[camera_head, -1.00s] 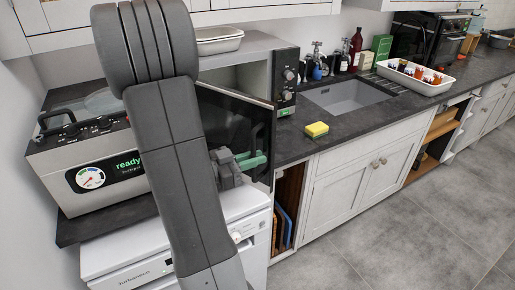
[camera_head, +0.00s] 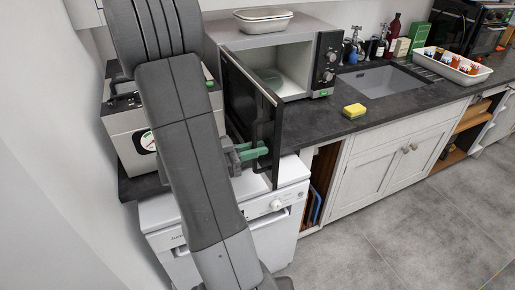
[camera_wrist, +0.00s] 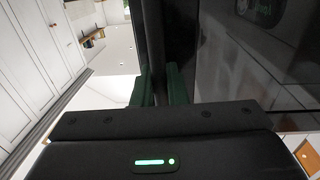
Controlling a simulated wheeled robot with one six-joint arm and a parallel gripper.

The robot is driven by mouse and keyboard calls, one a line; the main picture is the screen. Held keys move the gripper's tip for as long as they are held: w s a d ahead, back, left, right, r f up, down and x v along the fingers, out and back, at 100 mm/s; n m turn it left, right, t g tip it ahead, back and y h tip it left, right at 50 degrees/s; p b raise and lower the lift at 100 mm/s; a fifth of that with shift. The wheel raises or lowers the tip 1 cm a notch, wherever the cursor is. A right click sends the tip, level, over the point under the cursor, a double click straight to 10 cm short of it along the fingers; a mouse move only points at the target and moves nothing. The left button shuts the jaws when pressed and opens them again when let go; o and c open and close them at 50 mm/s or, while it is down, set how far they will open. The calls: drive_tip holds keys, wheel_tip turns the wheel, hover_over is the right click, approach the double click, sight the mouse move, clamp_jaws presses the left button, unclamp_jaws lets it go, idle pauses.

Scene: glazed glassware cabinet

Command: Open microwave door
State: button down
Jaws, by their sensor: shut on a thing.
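The microwave (camera_head: 222,30) stands on the dark counter with its control panel (camera_head: 326,62) on the right. Its dark door (camera_head: 247,98) is hinged on the left and stands wide open toward me, so the pale cavity (camera_head: 293,70) and a glass plate inside show. My gripper (camera_head: 254,151) has green fingers at the door's free side. In the wrist view my gripper (camera_wrist: 161,88) is shut around the dark vertical handle bar (camera_wrist: 154,45), one finger on each side. My arm hides part of the counter left of the door.
A steel appliance with a dial (camera_head: 122,122) stands left of the microwave. A white dishwasher (camera_head: 277,222) is below the door. A yellow sponge (camera_head: 354,111), the sink (camera_head: 385,80) and a white tray (camera_head: 452,66) lie to the right. A dish (camera_head: 262,20) sits on the microwave. The floor at right is clear.

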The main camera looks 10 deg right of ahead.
drive_tip(key=c, duration=1.8)
unclamp_jaws()
drive_tip(key=shift+a, duration=0.1)
drive_tip(key=b+v, duration=0.2)
drive_tip(key=v, duration=1.1)
drive_tip(key=shift+a, duration=0.35)
drive_tip(key=shift+d, duration=0.1)
drive_tip(key=p+x, duration=0.2)
drive_tip(key=x, duration=1.1)
drive_tip(key=shift+d, duration=0.4)
